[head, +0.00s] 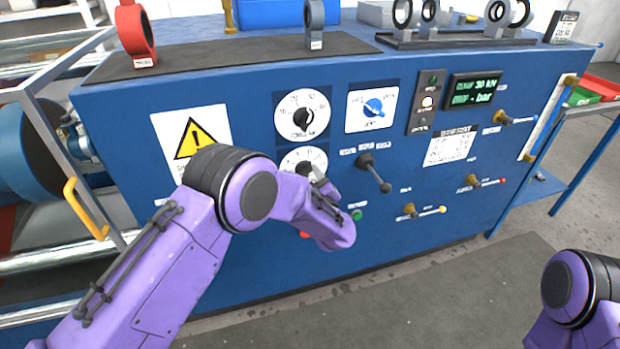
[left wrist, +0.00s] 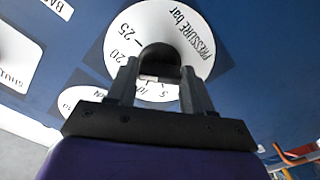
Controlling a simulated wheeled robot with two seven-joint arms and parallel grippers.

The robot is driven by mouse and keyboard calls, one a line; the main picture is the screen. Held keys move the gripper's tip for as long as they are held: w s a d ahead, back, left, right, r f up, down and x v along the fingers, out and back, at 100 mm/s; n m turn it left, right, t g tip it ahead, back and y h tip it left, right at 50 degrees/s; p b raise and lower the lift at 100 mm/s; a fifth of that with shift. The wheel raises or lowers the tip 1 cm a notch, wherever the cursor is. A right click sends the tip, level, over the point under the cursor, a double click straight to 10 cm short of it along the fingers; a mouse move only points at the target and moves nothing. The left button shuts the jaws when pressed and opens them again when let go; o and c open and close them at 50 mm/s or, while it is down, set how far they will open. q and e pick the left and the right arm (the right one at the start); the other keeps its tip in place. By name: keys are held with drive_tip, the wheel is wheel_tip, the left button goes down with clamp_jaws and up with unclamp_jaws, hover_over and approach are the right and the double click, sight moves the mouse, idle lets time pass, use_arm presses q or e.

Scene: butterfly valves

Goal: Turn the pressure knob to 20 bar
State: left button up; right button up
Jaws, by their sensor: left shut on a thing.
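The pressure knob is black and sits on a round white dial marked "PRESSURE bar". In the left wrist view the knob (left wrist: 160,55) stands between the two fingers of my left gripper (left wrist: 160,72), which is shut on it. The knob's pointer direction is hidden. In the head view the dial (head: 292,158) is partly covered by my left gripper (head: 317,172). My right gripper is out of view; only part of that arm shows at bottom right.
Above is another white dial with a black knob (head: 303,117). To its right are a blue knob (head: 373,107), a switch column (head: 428,102) and a green-lettered display (head: 473,89) reading 30 kN and "- bar". A black lever (head: 373,172) juts out right of my gripper.

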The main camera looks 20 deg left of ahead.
use_arm(q)
drive_tip(key=shift+f, duration=0.15)
drive_tip(key=o, duration=1)
drive_tip(key=shift+o, duration=0.2)
drive_tip(key=v, duration=1)
drive_tip(key=shift+s+d, duration=0.25)
